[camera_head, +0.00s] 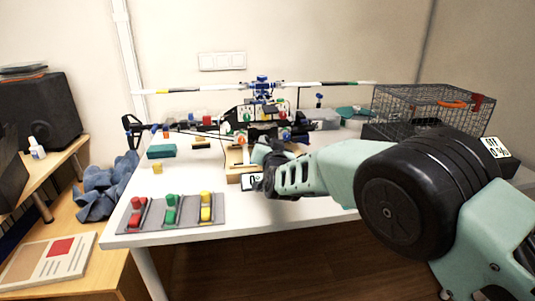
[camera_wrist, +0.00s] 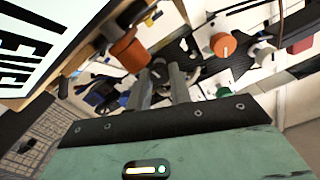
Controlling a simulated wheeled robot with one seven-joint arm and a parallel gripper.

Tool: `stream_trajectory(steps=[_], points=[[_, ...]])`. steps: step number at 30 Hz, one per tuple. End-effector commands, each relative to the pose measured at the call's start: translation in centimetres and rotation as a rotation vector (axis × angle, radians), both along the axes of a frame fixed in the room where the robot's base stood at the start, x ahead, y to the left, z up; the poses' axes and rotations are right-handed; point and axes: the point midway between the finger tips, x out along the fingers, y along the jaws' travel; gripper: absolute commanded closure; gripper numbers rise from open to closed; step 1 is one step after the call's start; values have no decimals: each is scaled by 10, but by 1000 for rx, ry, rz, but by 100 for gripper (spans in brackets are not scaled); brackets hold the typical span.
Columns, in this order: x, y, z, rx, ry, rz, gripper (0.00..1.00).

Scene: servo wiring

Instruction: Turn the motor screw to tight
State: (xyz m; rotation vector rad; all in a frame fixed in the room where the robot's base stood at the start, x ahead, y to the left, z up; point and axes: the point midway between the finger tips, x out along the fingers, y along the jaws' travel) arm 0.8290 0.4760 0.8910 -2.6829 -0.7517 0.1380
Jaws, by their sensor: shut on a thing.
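The model helicopter (camera_head: 262,112) stands on the white table, with several coloured knobs on its near side. My gripper (camera_head: 262,158) reaches in front of it from the right. In the wrist view my gripper (camera_wrist: 163,84) has its two grey fingers shut on a small dark round piece (camera_wrist: 160,72), which appears to be the motor screw. The fingers partly cover it, and its turn position cannot be read.
A grey tray (camera_head: 190,228) with red, green and yellow pieces lies at the table's front left. A wire basket (camera_head: 425,105) stands at the right. A wooden stand with a labelled white plate (camera_head: 252,181) is close below my gripper. The front middle of the table is clear.

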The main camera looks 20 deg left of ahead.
Motion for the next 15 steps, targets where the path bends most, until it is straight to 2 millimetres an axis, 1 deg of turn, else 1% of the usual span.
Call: stream_trajectory(steps=[1, 6, 15], points=[[1, 0, -3, 31, 16, -1, 100], [0, 0, -2, 116, 68, 0, 100], [0, 0, 0, 192, 116, 1, 100]])
